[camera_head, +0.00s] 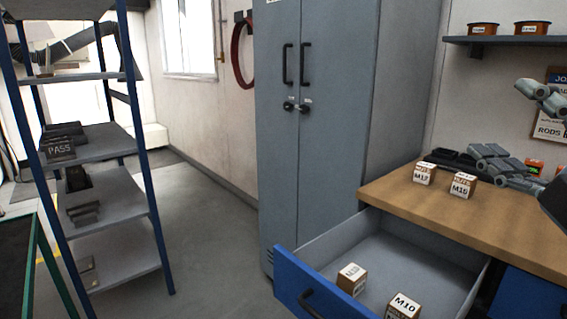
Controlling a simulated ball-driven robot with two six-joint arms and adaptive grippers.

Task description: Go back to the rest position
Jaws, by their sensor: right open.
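My right gripper (500,120) is at the right edge, over the wooden workbench (405,200). Its two grey fingers are spread wide apart, with nothing between them. Part of its arm is cut off by the picture edge. My left gripper is not in view.
A blue-fronted drawer (290,285) stands pulled out below the bench, holding a box marked M10 (404,306) and another small box (351,279). Boxes marked M12 (424,174) and M16 (462,186) sit on the bench. A grey cabinet (335,120) and shelf rack (110,195) flank clear floor.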

